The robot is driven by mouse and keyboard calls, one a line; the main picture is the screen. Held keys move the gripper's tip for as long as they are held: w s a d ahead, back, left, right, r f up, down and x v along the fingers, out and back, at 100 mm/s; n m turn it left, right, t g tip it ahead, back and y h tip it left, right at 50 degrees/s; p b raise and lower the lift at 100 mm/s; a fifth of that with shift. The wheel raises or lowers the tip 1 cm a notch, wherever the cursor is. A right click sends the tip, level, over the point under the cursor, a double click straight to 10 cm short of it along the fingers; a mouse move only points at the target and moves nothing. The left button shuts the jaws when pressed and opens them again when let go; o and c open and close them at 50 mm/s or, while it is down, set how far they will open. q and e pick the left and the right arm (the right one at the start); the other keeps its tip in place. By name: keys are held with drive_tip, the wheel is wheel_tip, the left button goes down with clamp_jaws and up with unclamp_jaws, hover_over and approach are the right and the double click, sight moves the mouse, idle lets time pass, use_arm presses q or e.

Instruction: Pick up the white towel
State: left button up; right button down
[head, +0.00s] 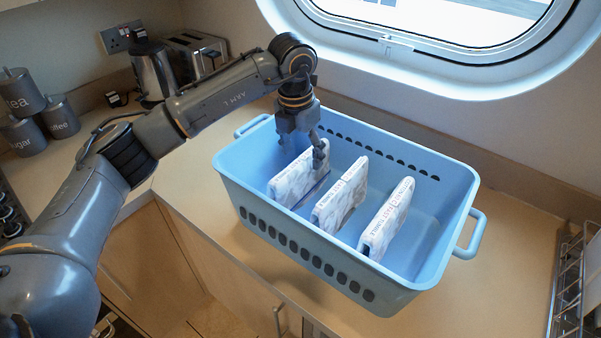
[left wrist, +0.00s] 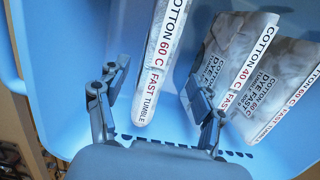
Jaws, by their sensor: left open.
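Three flat white items with grey marbling and printed edges stand upright in a row inside a blue basket (head: 440,253): a left one (head: 292,185), a middle one (head: 338,197) and a right one (head: 386,220). I cannot tell which is meant by the white towel. My left gripper (head: 304,150) points down into the basket at the left item. In the left wrist view my left gripper (left wrist: 155,84) is open, with a finger on either side of the nearest white item (left wrist: 160,58), whose edge reads "COTTON 60 C FAST TUMBLE". My right gripper is out of view.
The basket stands on a wooden counter (head: 500,290) below an oval window (head: 440,25). A kettle (head: 153,72), a toaster (head: 195,52) and grey canisters (head: 22,92) stand at the left. A wire rack (head: 568,280) is at the right edge.

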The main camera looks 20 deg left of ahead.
sight(302, 159)
use_arm(q)
drive_tip(key=shift+w+f, duration=0.2)
drive_tip(key=shift+f, duration=0.4)
drive_tip(key=shift+w+f, duration=0.15)
drive_tip(key=shift+f, duration=0.45)
drive_tip(key=shift+w+f+p, duration=0.1)
drive_tip(key=shift+f+p, duration=0.45)
drive_tip(key=shift+f, duration=0.05)
wheel_tip(302, 159, down, 4)
drive_tip(key=shift+a+r+p, duration=0.1)
drive_tip(key=shift+r+p, duration=0.15)
drive_tip(key=shift+p, duration=0.75)
drive_tip(key=shift+f, duration=0.55)
drive_tip(key=c, duration=0.7)
clamp_jaws()
drive_tip(key=shift+r, duration=0.1)
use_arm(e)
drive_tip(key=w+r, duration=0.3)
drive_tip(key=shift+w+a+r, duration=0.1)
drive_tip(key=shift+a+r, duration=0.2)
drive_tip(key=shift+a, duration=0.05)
